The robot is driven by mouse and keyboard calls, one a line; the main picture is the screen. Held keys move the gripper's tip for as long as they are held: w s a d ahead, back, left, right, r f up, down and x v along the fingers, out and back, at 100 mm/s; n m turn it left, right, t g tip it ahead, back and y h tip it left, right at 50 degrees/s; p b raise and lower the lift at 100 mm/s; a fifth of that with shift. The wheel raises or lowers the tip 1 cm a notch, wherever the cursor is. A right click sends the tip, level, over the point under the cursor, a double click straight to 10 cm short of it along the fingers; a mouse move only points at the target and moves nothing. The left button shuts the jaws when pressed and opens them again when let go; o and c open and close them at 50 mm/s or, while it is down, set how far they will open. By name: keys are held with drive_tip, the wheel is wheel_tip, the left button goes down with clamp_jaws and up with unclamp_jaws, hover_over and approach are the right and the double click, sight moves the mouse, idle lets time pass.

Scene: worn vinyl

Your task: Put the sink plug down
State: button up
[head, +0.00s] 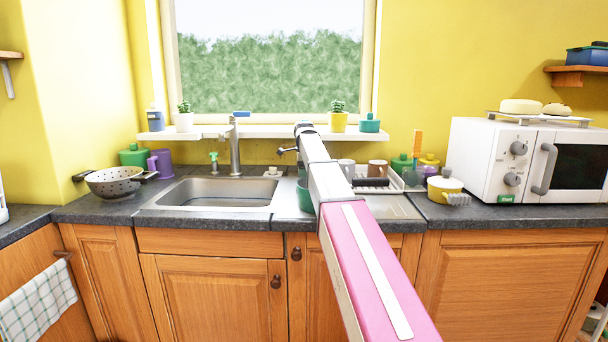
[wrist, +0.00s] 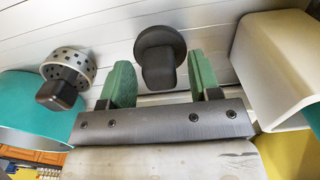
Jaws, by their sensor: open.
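The dark sink plug (wrist: 161,42), a round disc with a thick grip, shows in the wrist view. It lies against a white ribbed surface (wrist: 105,32). My gripper (wrist: 159,75) is open, with one green finger on each side of the plug's grip. A gap shows on both sides, so neither finger visibly touches it. In the head view my arm reaches over the counter right of the sink (head: 215,194). My fingers and the plug cannot be made out there.
In the wrist view a perforated strainer (wrist: 75,62) with a dark knob and a teal container (wrist: 30,110) sit close on the left. A white vessel (wrist: 275,65) stands close on the right. The head view shows a tap (head: 235,150) and a microwave (head: 530,160).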

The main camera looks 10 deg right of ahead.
wheel_tip(320, 180, up, 12)
drive_tip(key=shift+r, duration=0.15)
idle(0.4)
